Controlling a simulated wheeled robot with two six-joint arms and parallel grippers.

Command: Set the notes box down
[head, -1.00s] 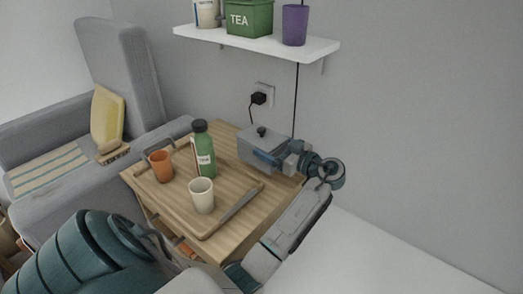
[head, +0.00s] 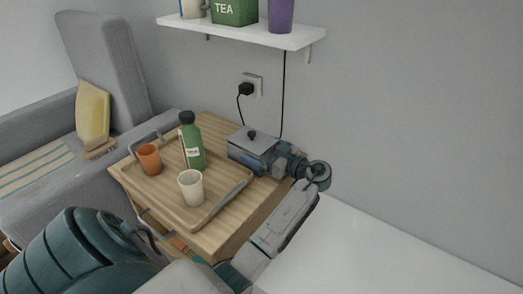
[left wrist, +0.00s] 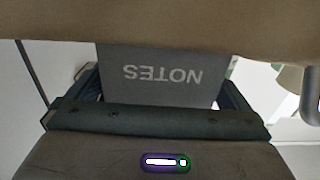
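The notes box (head: 247,148) is a grey box with a lid and a dark knob. It is at the back right of the wooden cabinet top (head: 214,127), upright and at or just above the surface; I cannot tell whether it touches. My left gripper (head: 277,161) reaches it from the right, with a finger on each side. In the left wrist view the box's grey face (left wrist: 160,78) with upside-down "NOTES" lettering fills the gap between the fingers (left wrist: 162,95). My right gripper is not in view.
A wooden tray (head: 222,205) on the cabinet, left of the box, holds an orange cup (head: 149,159), a green bottle (head: 194,147) and a white cup (head: 191,188). A white shelf (head: 240,33) and a plugged socket (head: 251,86) are on the wall behind. A grey armchair (head: 105,75) stands at left.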

